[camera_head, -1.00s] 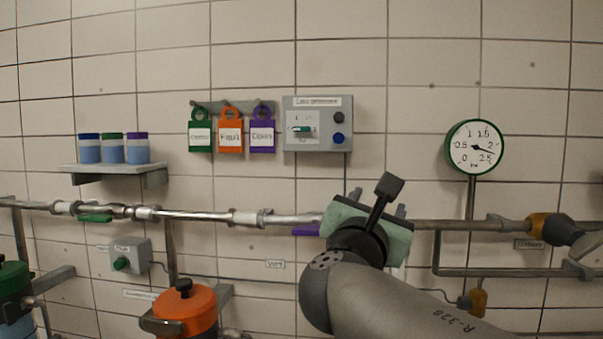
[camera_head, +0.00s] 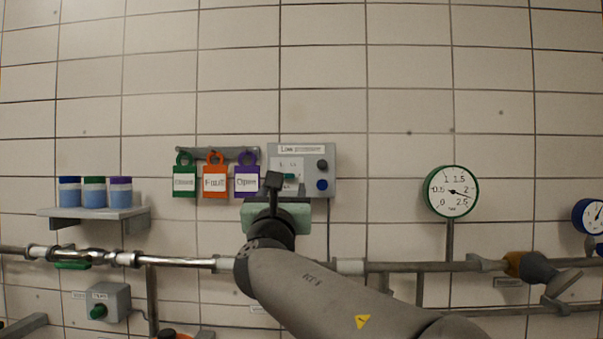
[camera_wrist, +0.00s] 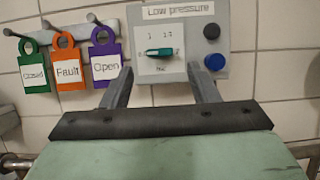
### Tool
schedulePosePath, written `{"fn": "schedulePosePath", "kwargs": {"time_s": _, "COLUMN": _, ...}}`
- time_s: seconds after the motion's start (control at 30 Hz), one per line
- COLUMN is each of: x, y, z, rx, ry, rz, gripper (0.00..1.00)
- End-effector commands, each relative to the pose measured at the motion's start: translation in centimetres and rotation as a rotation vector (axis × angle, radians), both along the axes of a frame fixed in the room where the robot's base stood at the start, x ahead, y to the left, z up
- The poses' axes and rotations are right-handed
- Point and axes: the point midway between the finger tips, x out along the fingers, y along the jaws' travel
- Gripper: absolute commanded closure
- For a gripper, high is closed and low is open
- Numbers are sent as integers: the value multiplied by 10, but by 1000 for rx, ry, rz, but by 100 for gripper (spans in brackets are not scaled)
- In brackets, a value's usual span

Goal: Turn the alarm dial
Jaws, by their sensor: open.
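The grey "Low pressure" panel (camera_head: 328,157) is on the tiled wall. Its dial (camera_wrist: 159,52) has a small teal-green handle on a white plate and lies about level. In the head view the dial (camera_head: 290,176) shows just right of a black part on my wrist. My gripper (camera_wrist: 159,69) is open and empty. In the wrist view its two fingers point up at the panel's lower part, one on each side below the dial, with no contact visible. In the head view my gripper's fingers are hidden behind my pale green hand.
Beside the dial are a black knob (camera_wrist: 211,32) and a blue knob (camera_wrist: 215,62). Green (camera_head: 185,178), orange (camera_head: 215,178) and purple (camera_head: 247,178) tags hang left of the panel. A horizontal pipe (camera_head: 420,267) runs below. A gauge (camera_head: 451,191) is to the right.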

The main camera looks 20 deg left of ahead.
Motion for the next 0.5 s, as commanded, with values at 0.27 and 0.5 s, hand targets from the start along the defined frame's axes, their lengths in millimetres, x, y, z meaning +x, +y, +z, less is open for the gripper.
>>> {"fn": "schedulePosePath", "kwargs": {"time_s": 0.27, "x": 37, "y": 7, "z": 17, "rx": 0, "ry": 0, "rz": -1, "gripper": 45}}
{"fn": "schedulePosePath", "kwargs": {"time_s": 0.5, "x": 43, "y": 9, "z": 18, "rx": 0, "ry": 0, "rz": 0, "gripper": 45}}
